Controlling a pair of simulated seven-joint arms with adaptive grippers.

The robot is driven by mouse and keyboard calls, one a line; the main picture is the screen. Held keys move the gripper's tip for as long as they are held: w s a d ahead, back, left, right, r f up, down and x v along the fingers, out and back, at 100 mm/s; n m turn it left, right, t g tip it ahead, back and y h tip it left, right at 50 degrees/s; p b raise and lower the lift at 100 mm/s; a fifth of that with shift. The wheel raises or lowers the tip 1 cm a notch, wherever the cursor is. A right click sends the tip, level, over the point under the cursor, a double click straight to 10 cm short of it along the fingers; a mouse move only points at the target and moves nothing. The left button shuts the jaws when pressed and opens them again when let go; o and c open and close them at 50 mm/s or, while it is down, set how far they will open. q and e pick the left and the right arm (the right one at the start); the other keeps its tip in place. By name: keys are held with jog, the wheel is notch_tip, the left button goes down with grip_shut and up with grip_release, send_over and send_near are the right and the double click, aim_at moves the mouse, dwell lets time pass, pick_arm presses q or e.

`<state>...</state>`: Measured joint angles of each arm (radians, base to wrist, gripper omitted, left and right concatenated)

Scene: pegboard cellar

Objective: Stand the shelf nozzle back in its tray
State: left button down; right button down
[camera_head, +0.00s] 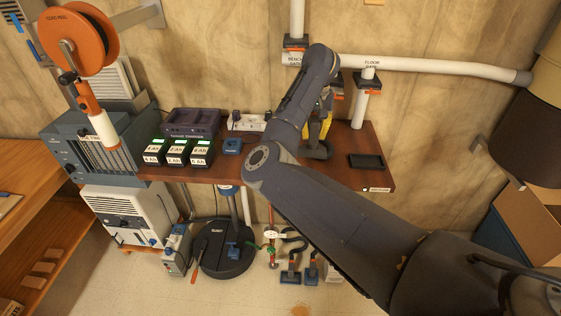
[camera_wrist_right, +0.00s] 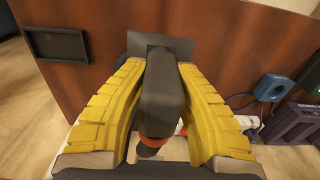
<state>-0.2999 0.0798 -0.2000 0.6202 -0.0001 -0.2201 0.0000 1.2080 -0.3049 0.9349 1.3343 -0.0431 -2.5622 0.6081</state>
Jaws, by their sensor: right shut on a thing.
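The shelf nozzle, dark grey with a wide flat foot, shows below the fingers in the head view (camera_head: 319,151) and fills the middle of the right wrist view (camera_wrist_right: 160,95). My right gripper (camera_head: 318,129) is shut on it, with a yellow finger on either side in the wrist view (camera_wrist_right: 160,75). The foot points down at the shelf; I cannot tell whether it touches. The black tray (camera_head: 367,161) lies empty to the right of the nozzle, and at upper left in the wrist view (camera_wrist_right: 56,45). My left gripper is out of view.
The brown shelf (camera_head: 345,171) carries battery packs (camera_head: 176,153), a charger (camera_head: 190,122), a blue device (camera_head: 232,146) and a white power strip (camera_head: 245,123) on the left. A white floor-gate pipe (camera_head: 361,108) rises behind the tray. Bare shelf lies between nozzle and tray.

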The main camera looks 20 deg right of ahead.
jog(key=s+d, duration=0.2)
jog(key=d, duration=0.8)
jog(key=s+d, duration=0.3)
jog(key=d, duration=0.7)
jog(key=shift+d+r, duration=0.15)
jog(key=shift+d, duration=0.2)
dwell(1.4)
jog(key=shift+f, duration=0.2)
dwell(0.4)
jog(key=shift+f, duration=1.3)
jog(key=shift+f, duration=0.45)
dwell(1.9)
